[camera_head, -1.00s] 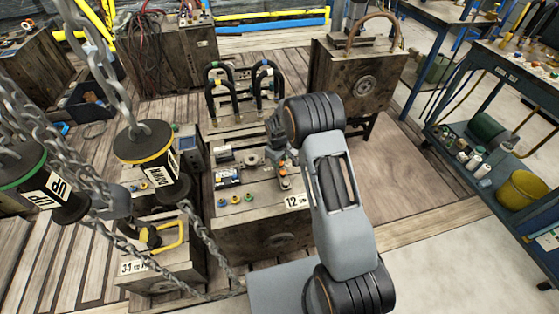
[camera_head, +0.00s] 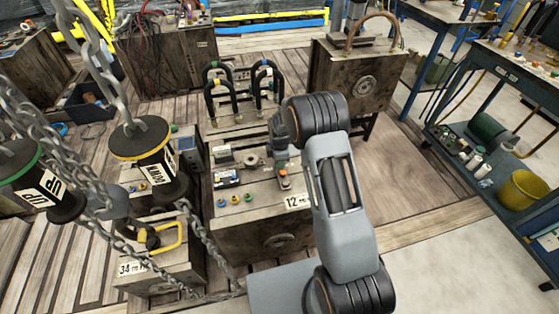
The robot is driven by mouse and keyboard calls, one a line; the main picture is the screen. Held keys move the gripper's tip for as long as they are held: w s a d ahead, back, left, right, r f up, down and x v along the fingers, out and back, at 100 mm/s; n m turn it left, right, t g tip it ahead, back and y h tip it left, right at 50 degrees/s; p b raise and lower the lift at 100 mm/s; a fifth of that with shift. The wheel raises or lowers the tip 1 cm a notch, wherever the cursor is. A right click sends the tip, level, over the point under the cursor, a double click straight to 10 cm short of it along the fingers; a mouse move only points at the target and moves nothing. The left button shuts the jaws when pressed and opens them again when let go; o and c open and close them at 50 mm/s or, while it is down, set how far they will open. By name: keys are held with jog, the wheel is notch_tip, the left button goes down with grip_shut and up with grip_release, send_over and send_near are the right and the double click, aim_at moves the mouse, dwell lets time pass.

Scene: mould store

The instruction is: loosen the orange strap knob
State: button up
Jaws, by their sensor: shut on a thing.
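The orange strap knob (camera_head: 283,172) sits on top of the wooden mould block marked 12 (camera_head: 262,222), near its right side. My gripper (camera_head: 281,160) points down at the knob from above and is shut on it. The jaws are small in the picture and partly hidden by my wrist, so the exact grip is hard to see. A strap at the knob cannot be made out clearly.
A blue bench (camera_head: 500,150) stands right.

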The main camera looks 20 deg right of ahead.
jog(key=n+b, duration=0.1)
jog(key=n, duration=0.4)
jog(key=shift+n, duration=0.3)
dwell(0.4)
jog(key=o, duration=0.9)
jog(key=shift+r, duration=0.1)
jog(key=r, duration=0.4)
jog(key=r+p, duration=0.1)
jog(key=r, duration=0.8)
jog(key=shift+s+d+r+p, duration=0.2)
jog(key=shift+s+r+p, duration=0.1)
jog(key=shift+s+r, duration=0.05)
